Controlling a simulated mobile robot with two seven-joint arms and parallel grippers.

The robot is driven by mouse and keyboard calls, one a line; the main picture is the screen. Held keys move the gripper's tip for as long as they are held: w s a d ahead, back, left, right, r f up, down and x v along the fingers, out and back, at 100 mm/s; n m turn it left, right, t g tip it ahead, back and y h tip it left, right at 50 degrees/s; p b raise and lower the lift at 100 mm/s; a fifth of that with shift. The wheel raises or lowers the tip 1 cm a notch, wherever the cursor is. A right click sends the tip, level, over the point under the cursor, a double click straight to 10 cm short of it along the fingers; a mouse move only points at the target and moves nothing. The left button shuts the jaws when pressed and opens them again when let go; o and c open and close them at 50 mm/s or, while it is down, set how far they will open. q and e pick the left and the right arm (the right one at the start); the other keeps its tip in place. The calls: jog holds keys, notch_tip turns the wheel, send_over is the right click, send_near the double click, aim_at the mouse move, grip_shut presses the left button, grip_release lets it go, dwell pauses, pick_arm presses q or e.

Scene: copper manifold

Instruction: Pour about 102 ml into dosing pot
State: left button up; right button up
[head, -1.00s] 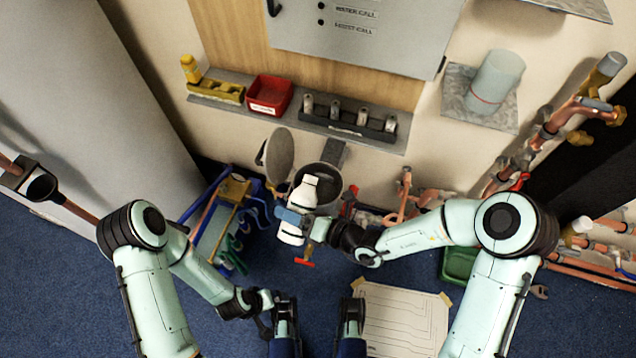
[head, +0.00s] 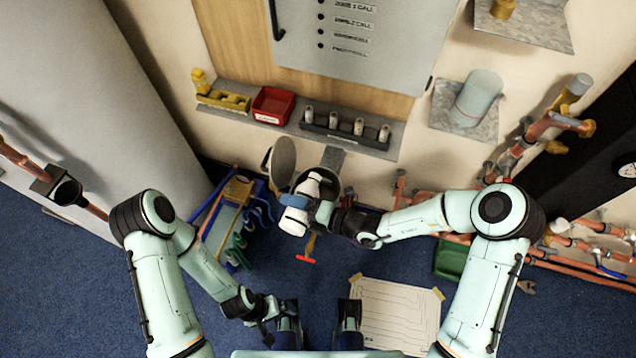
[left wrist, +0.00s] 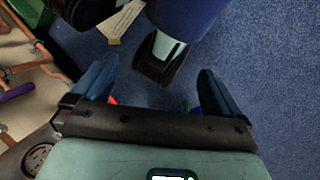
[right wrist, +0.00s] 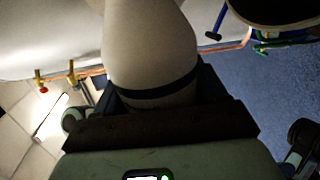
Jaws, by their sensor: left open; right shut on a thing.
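The dosing pot (head: 343,188) is a dark round vessel with its grey lid (head: 283,163) swung open to the left. Its dark round rim seems to show at the top right of the right wrist view (right wrist: 278,20). My right gripper (head: 297,201) is shut on a white bottle (head: 293,222), which is tilted with its upper end over the pot's mouth. In the right wrist view the pale bottle (right wrist: 150,50) with a dark band fills the jaws. No liquid stream is visible, and the pot's inside is mostly hidden. My left gripper (head: 272,318) is open and empty, low over the floor.
Copper pipes (head: 575,262) run at right. A paper drawing (head: 395,312) lies on the blue floor.

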aim_at(291, 209)
jog(key=shift+r+m+p, duration=0.3)
jog(key=shift+r+p, duration=0.2)
jog(key=shift+p, duration=0.55)
jog(key=shift+r+m+p, duration=0.45)
jog(key=shift+m+p, duration=0.05)
jog(key=shift+p, duration=0.85)
jog(key=shift+s, duration=0.1)
jog(key=shift+s+a+r+p, duration=0.15)
jog(key=shift+s+a+p, duration=0.1)
jog(key=shift+p, duration=0.1)
jog(key=shift+s+a+r+m+g+p, duration=0.15)
jog(key=shift+s+m+g+p, duration=0.15)
jog(key=shift+s+p, duration=0.2)
jog(key=shift+r+p, duration=0.2)
jog(key=shift+p, duration=0.25)
jog(key=shift+r+m+p, duration=0.15)
jog(key=shift+m+p, duration=0.15)
